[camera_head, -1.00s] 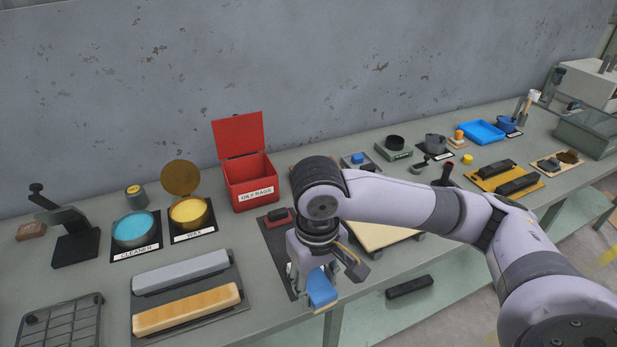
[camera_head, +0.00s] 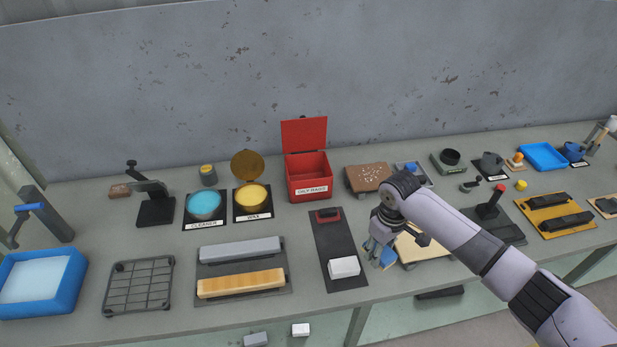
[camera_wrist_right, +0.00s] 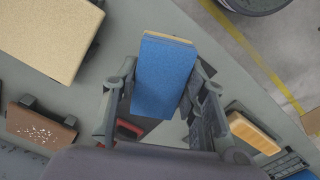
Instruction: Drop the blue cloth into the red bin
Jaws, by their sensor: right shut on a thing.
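The blue cloth (camera_wrist_right: 163,78) is a flat, stiff-looking blue rectangle with a tan strip along its far edge. My right gripper (camera_wrist_right: 165,82) is shut on it, with one finger on either side. In the head view the cloth (camera_head: 387,258) hangs under my right gripper (camera_head: 380,250), just right of a white block. The red bin (camera_head: 310,181), labelled OILY RAGS, stands at the back of the bench with its lid raised. It is behind and left of my right gripper, and its opening shows empty from here. My left gripper is not in view.
A brown board (camera_head: 369,177) stands right of the bin, and an open wax tin (camera_head: 252,215) left of it. A dark mat (camera_head: 335,237) with a white block (camera_head: 344,267) lies in front.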

